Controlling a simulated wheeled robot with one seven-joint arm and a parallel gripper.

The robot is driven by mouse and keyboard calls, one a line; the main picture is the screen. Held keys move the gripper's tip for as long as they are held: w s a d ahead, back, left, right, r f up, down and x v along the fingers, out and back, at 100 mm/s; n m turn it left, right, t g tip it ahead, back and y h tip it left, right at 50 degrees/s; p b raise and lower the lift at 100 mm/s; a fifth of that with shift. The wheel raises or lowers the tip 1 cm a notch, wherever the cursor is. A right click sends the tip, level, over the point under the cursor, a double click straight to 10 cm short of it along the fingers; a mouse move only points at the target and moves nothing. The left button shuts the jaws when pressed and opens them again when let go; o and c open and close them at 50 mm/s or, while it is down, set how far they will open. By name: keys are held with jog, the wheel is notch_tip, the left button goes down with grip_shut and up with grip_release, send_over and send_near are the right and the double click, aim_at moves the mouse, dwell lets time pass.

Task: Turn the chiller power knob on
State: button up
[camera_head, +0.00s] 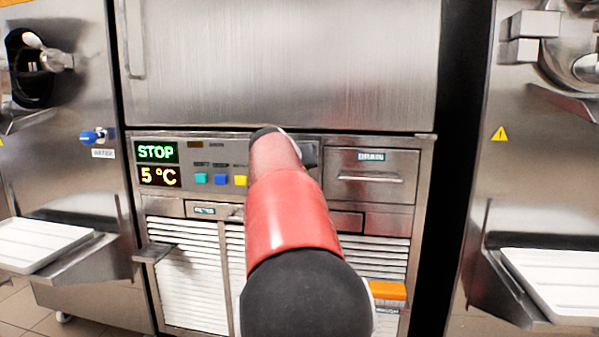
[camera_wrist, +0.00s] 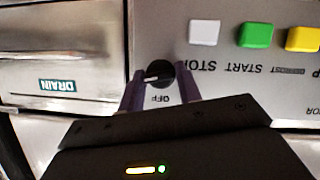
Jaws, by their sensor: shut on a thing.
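The chiller power knob (camera_wrist: 158,67) is small, round and black with a white pointer line. In the wrist view, which shows the panel upside down, the line points to the picture's left. An "OFF" label sits just below the knob there. My gripper (camera_wrist: 160,77) has its two purple fingers on either side of the knob and is shut on it. In the head view my red and black arm reaches to the control panel (camera_head: 220,162) and hides the knob and the fingers.
The panel display (camera_head: 158,164) reads STOP and 5 °C. Coloured buttons, including a green one (camera_wrist: 255,35), lie beside the knob. The DRAIN drawer (camera_head: 371,176) is closed on the other side. An orange block (camera_head: 388,290) is lower right of my arm.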

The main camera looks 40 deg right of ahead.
jog(key=shift+f+m+t+y+b, duration=0.25)
jog(key=shift+m+t+y+b, duration=0.2)
jog(key=shift+m, duration=0.45)
jog(key=o, duration=1)
jog(key=shift+s+r, duration=0.1)
jog(key=shift+c, duration=0.2)
jog(key=shift+r, duration=0.1)
jog(key=v, duration=0.7)
jog(key=shift+s+a+b, duration=0.2)
jog(key=shift+b, duration=0.2)
